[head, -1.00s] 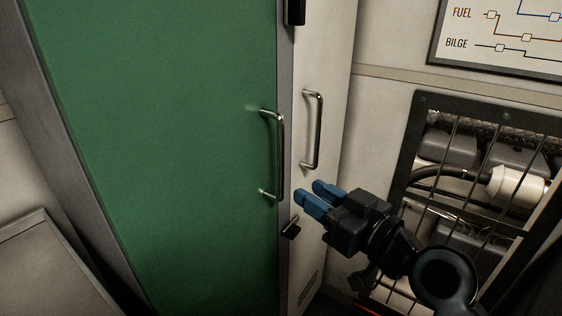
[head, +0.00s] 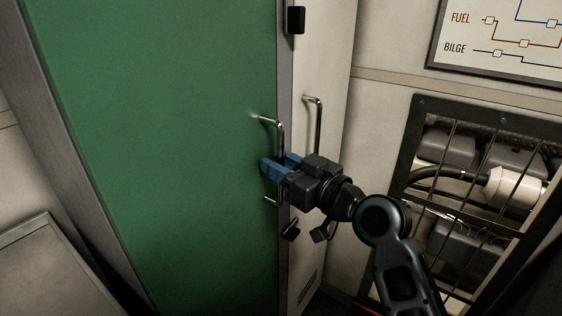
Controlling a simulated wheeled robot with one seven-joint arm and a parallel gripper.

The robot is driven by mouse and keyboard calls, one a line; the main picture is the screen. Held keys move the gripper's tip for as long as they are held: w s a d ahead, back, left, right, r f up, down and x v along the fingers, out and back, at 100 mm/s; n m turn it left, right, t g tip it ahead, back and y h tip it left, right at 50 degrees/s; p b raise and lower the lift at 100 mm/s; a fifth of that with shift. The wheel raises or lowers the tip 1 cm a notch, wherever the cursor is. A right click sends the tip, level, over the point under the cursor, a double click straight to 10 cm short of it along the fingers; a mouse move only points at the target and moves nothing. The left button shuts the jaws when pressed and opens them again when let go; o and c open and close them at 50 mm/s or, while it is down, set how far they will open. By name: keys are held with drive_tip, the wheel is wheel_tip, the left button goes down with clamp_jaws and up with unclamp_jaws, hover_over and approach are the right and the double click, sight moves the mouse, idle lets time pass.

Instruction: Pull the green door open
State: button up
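The green door (head: 170,150) fills the left and middle of the view and looks closed in its grey frame. Its metal bar handle (head: 281,135) stands upright near the door's right edge. My gripper (head: 280,163) is at the handle's middle to lower part, with its blue fingers apart. The bar runs down between the two fingertips as seen here. Whether either finger touches it I cannot tell. The gripper hides part of the bar; its lower mount (head: 270,200) shows below.
A pale panel with a second metal handle (head: 318,125) stands just right of the door. Black fittings (head: 296,20) sit on the frame edge. A barred opening with pipes (head: 475,175) and a wall diagram (head: 500,35) are at right. A pale box-like surface (head: 40,270) is at lower left.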

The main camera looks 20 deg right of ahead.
clamp_jaws()
idle(0.3)
idle(0.3)
